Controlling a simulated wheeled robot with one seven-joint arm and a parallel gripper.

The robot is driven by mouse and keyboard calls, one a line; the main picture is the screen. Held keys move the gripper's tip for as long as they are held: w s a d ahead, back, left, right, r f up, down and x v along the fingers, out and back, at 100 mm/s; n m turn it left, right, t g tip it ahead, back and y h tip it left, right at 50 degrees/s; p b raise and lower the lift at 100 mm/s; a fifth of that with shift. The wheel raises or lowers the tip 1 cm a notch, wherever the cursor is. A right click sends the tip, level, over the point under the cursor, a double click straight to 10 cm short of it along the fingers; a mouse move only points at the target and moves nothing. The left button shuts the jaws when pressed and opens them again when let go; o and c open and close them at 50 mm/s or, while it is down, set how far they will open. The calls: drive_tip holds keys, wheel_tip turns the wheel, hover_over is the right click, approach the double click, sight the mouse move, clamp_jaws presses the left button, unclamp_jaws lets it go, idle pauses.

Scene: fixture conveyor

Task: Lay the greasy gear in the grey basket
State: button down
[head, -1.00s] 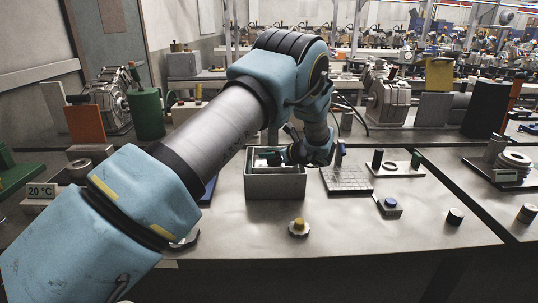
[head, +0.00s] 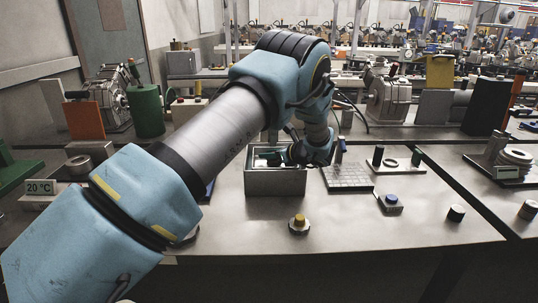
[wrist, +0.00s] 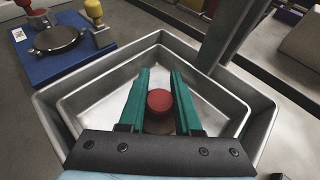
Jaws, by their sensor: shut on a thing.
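The grey basket (head: 276,184) stands on the metal table in the head view, and its rim and walls surround my gripper in the wrist view (wrist: 245,105). My gripper (wrist: 160,72) has its teal fingers down inside the basket. Between them is a red knob (wrist: 159,99) on a dark brown disc (wrist: 160,126), which I take to be the greasy gear. The fingers are shut on it. Most of the disc is hidden by the knob and gripper, so I cannot tell whether it touches the basket floor.
A gridded plate (head: 347,178), a blue-knobbed block (head: 390,203) and a dark cylinder (head: 456,213) are to the right. A blue fixture (wrist: 70,62) lies beside the basket. The front table is mostly clear.

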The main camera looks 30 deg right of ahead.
drive_tip(key=shift+f, duration=0.15)
drive_tip(key=c, duration=0.5)
unclamp_jaws()
